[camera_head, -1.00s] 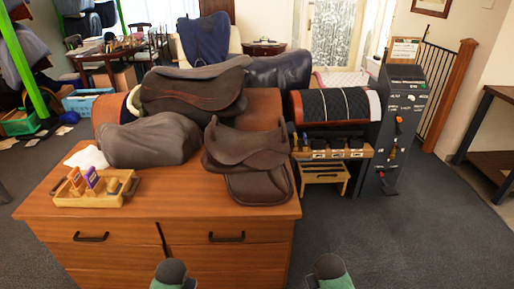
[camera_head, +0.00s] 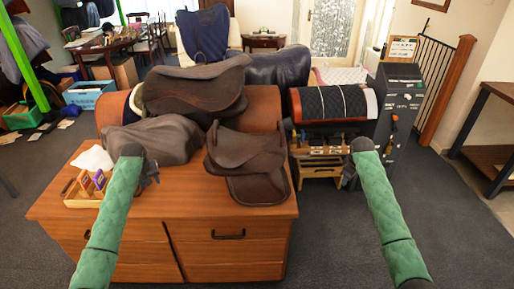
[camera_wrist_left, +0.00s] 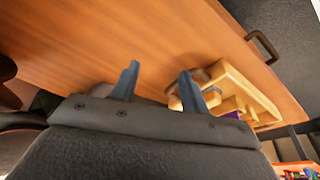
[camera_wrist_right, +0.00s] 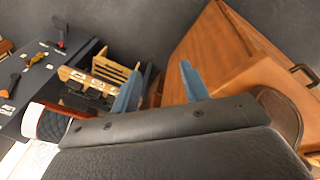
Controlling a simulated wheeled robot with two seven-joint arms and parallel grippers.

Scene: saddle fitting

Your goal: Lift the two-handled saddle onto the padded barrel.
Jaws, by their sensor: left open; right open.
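A dark brown leather saddle (camera_head: 245,155) lies on the front right part of the wooden cabinet top, its flap hanging toward the front. The padded barrel (camera_head: 335,104), quilted black with white stripes, is on a stand to the right of the cabinet. My left gripper (camera_head: 152,168) is open and empty, left of the saddle, apart from it; its fingers also show in the left wrist view (camera_wrist_left: 159,70). My right gripper (camera_head: 350,176) is open and empty, right of the saddle and in front of the barrel stand.
Other saddles (camera_head: 195,88) and a grey-brown covered form (camera_head: 155,139) crowd the cabinet behind. A dark tool panel (camera_head: 400,110) stands beside the barrel.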

